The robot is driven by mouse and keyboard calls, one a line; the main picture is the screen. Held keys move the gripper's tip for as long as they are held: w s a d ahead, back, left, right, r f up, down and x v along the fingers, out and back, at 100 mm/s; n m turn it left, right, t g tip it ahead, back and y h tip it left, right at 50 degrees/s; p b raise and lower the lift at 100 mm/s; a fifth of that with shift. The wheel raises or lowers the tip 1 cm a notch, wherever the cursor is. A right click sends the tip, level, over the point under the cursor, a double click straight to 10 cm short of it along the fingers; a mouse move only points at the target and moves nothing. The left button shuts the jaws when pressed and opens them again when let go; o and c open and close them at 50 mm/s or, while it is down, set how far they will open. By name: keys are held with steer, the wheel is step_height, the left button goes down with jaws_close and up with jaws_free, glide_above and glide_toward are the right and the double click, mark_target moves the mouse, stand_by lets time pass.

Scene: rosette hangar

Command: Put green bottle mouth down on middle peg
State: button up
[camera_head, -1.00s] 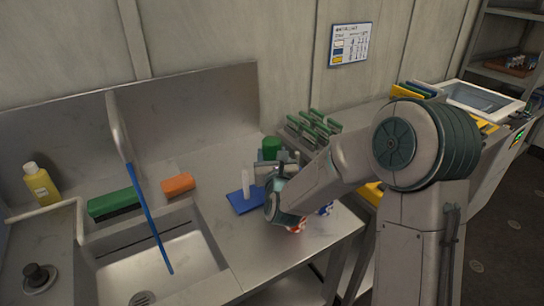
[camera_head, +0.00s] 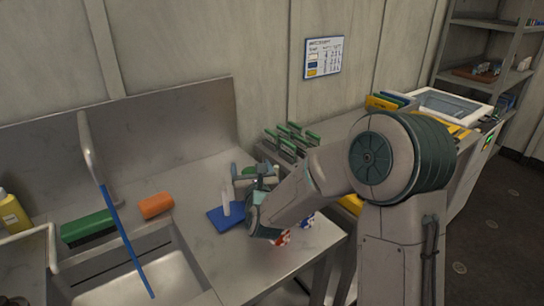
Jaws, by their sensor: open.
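A blue base (camera_head: 222,219) lies flat on the steel counter, with one white upright peg (camera_head: 227,203) showing. Any other pegs are hidden or too small to tell. My gripper (camera_head: 251,174) is open, low over the counter just right of and behind that peg, with its fingers pointing away from me. A patch of green shows at its fingers, probably the green bottle (camera_head: 248,171). It is mostly hidden, so I cannot tell how it stands or whether the fingers surround it.
A rack of green-handled things (camera_head: 293,139) stands behind my gripper. Small red-and-white (camera_head: 282,238) and blue-and-white things sit by my wrist, near the counter's edge.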

step_height(320, 180, up, 3)
steer(key=s+d+r+p, duration=0.3)
steer(key=d+r, duration=0.4)
steer(key=d, duration=0.4)
steer(key=shift+d+p, duration=0.15)
steer(key=shift+p, duration=0.15)
steer(key=shift+r, duration=0.1)
stand_by(0.6)
